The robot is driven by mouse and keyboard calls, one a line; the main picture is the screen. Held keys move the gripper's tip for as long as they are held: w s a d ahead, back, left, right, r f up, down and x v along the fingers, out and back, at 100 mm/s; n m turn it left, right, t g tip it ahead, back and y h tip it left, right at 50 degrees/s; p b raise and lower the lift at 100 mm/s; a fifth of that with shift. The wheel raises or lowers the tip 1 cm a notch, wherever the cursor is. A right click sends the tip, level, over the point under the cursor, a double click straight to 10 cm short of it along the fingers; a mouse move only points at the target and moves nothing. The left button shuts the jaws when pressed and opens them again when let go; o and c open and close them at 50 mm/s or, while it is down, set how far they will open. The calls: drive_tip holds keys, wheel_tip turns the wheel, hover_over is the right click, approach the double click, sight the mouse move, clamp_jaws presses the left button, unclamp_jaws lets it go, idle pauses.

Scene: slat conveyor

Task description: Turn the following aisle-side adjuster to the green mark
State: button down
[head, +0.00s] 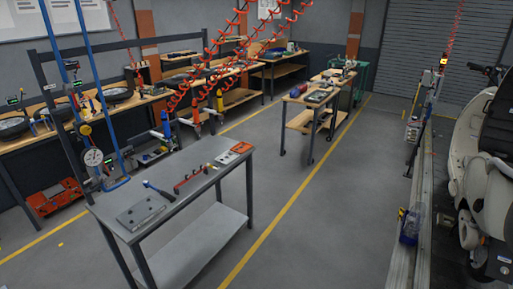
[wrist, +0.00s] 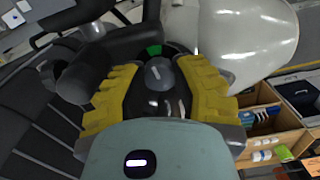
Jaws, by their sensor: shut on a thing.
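The adjuster (wrist: 159,73) is a round grey knob with a short pale line on its face. It shows in the wrist view, between the yellow fingers of my gripper (wrist: 160,84). The fingers are shut on it from both sides. The green mark (wrist: 153,50) is a short arc on the dark ring just beyond the knob's upper edge. The pale line appears to lean toward the upper left, close to the mark's direction; whether it lines up exactly I cannot tell. The knob's lower part is partly hidden. My gripper and the adjuster are not seen in the head view.
A pale rounded scooter body panel (wrist: 250,35) is close to the right of my fingers, and dark parts crowd the left. In the head view, a scooter (head: 485,165) stands at the right beside the conveyor rail (head: 404,262). A grey table (head: 190,188) stands left of a clear aisle.

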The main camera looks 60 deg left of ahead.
drive_tip(key=shift+w+m, duration=0.15)
drive_tip(key=shift+m, duration=0.45)
drive_tip(key=c, duration=0.9)
unclamp_jaws()
drive_tip(key=shift+c, duration=0.2)
